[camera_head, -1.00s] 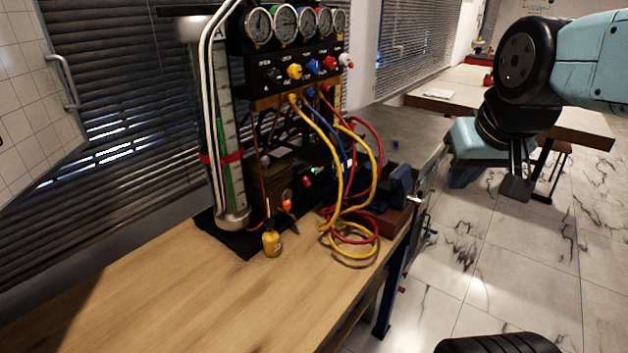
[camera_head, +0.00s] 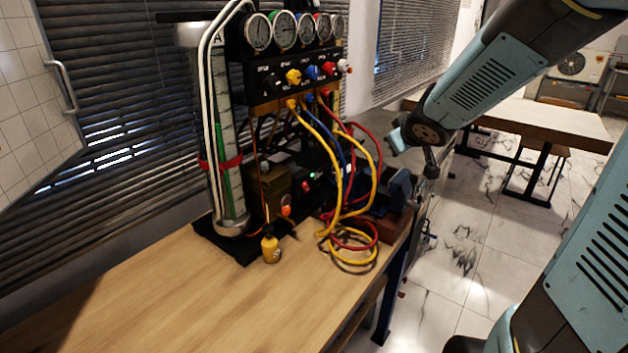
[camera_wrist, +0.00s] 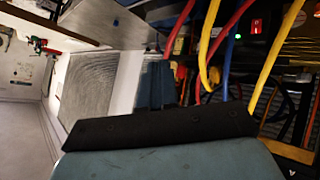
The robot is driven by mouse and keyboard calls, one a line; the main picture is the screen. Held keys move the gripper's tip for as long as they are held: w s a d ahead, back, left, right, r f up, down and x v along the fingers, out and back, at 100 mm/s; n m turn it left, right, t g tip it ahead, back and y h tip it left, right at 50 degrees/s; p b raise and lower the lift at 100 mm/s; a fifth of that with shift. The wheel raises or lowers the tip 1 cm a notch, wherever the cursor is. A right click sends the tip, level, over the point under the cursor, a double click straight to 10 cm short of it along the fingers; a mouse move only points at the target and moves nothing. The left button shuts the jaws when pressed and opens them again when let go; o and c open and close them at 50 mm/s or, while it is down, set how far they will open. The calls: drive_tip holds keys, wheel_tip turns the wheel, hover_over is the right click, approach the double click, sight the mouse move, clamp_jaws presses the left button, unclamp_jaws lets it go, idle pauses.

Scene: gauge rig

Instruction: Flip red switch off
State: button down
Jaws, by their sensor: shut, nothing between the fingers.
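The red switch (camera_head: 305,186) is a small red spot low on the dark gauge rig, beside a green light (camera_head: 312,175). In the wrist view the red switch (camera_wrist: 256,27) is a lit red rocker with a pale mark, near the top edge, right of the green light (camera_wrist: 238,36). I cannot tell its position.
Yellow, red and blue hoses (camera_head: 372,175) hang in front of the rig, between the switch and the open side. A blue vise (camera_head: 401,186) stands at the bench's right end. A yellow bottle (camera_head: 270,246) stands on the wooden bench (camera_head: 190,290), whose front is clear.

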sight(305, 187)
drive_tip(key=w+a+f+n+g+y, duration=0.1)
drive_tip(key=a+f+n+g+y, duration=0.2)
drive_tip(key=a+f+y, duration=0.5)
wheel_tip(305, 187, down, 2)
drive_tip(key=a+n, duration=0.1)
drive_tip(key=a, duration=0.2)
drive_tip(key=shift+w+n+g, duration=0.3)
drive_tip(key=shift+g, duration=0.1)
drive_tip(key=shift+f, duration=0.15)
drive_tip(key=x, duration=1.4)
